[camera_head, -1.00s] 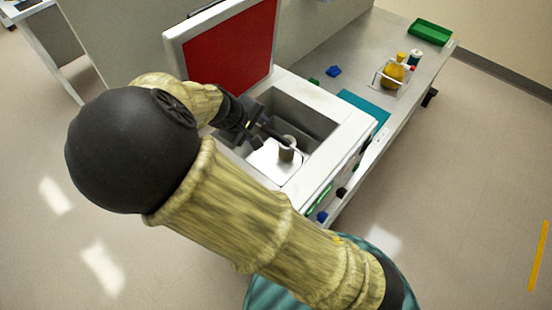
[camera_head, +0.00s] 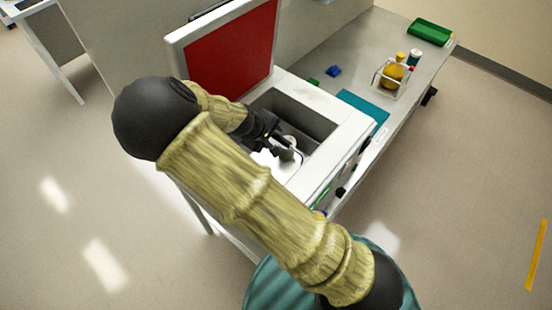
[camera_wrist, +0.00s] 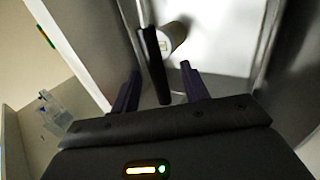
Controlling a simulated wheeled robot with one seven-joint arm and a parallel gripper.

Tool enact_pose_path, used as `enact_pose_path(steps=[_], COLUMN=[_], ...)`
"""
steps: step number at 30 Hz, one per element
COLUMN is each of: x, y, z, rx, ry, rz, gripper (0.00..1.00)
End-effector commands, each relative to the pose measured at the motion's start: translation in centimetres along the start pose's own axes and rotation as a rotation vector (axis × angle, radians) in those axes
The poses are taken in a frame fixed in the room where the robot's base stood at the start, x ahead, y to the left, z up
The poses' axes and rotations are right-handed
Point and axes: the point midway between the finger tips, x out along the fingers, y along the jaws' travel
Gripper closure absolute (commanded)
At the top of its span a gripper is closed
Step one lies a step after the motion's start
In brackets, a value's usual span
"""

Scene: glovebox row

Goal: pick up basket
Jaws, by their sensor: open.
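A small wire-framed holder, basket-like (camera_head: 377,84), stands on the bench right of the open box, with a yellow flask in it. No other thing here is clearly a basket. My gripper (camera_head: 281,152) reaches down into the open box (camera_head: 318,108), away from that holder. In the wrist view my gripper's two dark fingers (camera_wrist: 160,92) are apart. A dark upright bar (camera_wrist: 152,65) shows between them; I cannot tell what it belongs to. A pale cylinder (camera_wrist: 173,36) lies just beyond, on a bright white surface; my fingers partly hide it in the head view (camera_head: 289,143).
The box's raised lid with a red panel (camera_head: 232,48) stands at the back left. Box walls are close around my gripper. Floor at right is clear.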

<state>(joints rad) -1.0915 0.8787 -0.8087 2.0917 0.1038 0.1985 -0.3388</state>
Motion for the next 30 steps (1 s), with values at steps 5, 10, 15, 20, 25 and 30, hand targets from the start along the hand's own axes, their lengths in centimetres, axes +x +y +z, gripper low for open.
enact_pose_path(steps=[5,10,15,20,25,30], x=[1.1,3.5,5.0,5.2,5.2,5.2], y=[0.4,0.6,0.5,0.4,0.4,0.4], z=[-0.1,-0.3,-0.3,-0.4,-0.4,-0.4], rx=[0.000,0.000,0.000,0.000,0.000,0.000], ry=[-0.003,-0.004,0.000,0.001,0.001,0.000], rz=[0.000,0.001,0.000,0.000,0.000,0.000], gripper=[0.55,0.55,0.55,0.55,0.55,0.55])
